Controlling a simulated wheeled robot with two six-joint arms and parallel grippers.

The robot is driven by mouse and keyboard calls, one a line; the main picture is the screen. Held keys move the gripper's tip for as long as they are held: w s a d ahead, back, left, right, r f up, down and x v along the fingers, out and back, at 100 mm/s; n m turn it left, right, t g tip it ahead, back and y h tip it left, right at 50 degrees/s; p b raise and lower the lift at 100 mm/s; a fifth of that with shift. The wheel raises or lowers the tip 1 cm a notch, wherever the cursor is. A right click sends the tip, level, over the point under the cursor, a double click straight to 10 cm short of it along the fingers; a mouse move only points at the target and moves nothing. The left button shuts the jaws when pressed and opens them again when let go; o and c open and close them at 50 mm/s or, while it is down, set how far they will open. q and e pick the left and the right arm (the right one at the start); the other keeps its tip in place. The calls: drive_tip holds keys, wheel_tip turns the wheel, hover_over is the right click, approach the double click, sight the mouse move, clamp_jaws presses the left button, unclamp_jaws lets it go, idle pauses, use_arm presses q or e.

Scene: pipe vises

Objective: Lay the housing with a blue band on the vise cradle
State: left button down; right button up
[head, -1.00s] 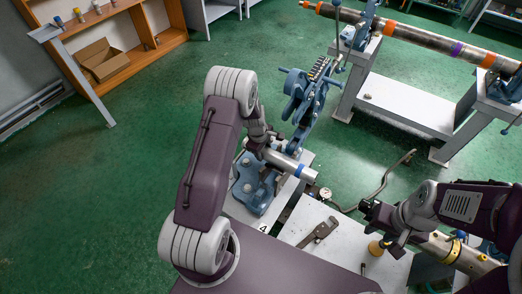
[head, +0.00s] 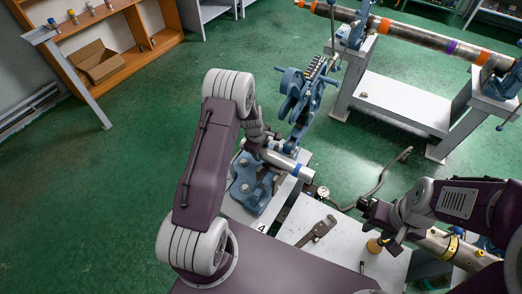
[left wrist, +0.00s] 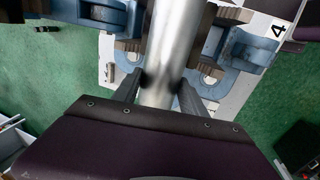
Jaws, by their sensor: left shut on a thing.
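The housing is a grey metal pipe (head: 281,162) with a blue band (head: 299,170) near its right end. My left gripper (head: 262,149) is shut on it and holds it over the blue vise (head: 249,188), close above the cradle. In the left wrist view the pipe (left wrist: 172,50) runs away between my left gripper's fingers (left wrist: 158,88), over the vise's toothed jaws (left wrist: 205,62). I cannot tell whether the pipe touches the cradle. The vise's hinged upper frame (head: 303,98) is swung up behind. My right gripper (head: 374,225) appears open and empty, at the right.
The vise stands on a pale plate marked 4 (head: 262,227). A wrench (head: 318,230) and a brownish knob (head: 375,246) are on the bench (head: 340,262). A bent bar (head: 375,183) lies beyond. A long banded pipe (head: 420,37) rests on stands behind.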

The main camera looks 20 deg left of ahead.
use_arm(q)
drive_tip(key=shift+f+b, duration=0.4)
drive_tip(key=shift+f, duration=0.1)
drive_tip(key=c, duration=0.8)
unclamp_jaws()
drive_tip(key=shift+o, duration=1.2)
drive_tip(key=b+v, duration=0.1)
drive_tip(key=v, duration=0.8)
drive_tip(key=shift+r, duration=0.1)
